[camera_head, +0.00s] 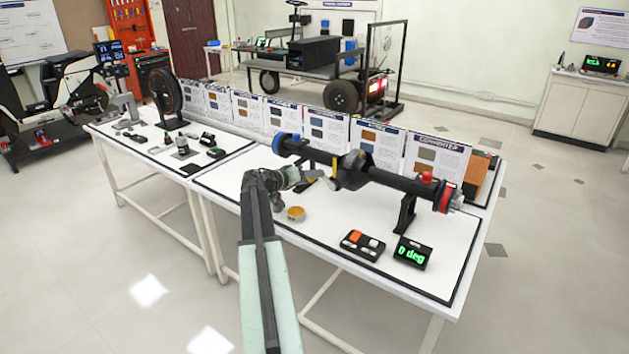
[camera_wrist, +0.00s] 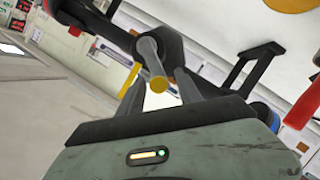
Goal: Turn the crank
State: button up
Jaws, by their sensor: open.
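The axle rig (camera_head: 395,180) lies across the table on black stands, with a blue ring at its left end and a red one at its right. At its middle housing is the crank, a grey rod with a yellow tip (camera_wrist: 157,84) in the wrist view; in the head view it is small and partly hidden near my gripper. My gripper (camera_head: 304,179) is left of the housing. In the wrist view, my gripper (camera_wrist: 160,88) is open, its two fingers on either side of the rod's yellow end. I cannot tell whether either finger touches it.
A green display (camera_head: 412,252) reads "0 deg" beside a button box (camera_head: 362,245) at the table's front. A round yellow dish (camera_head: 296,213) sits near my arm. Upright cards (camera_head: 436,160) line the back. The white tabletop (camera_head: 340,222) is bare between them.

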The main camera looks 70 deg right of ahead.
jog(key=shift+s+d+f, duration=0.1)
jog(key=shift+s+d, duration=0.05)
jog(key=shift+d, duration=0.1)
grip_shut()
dwell(1.3)
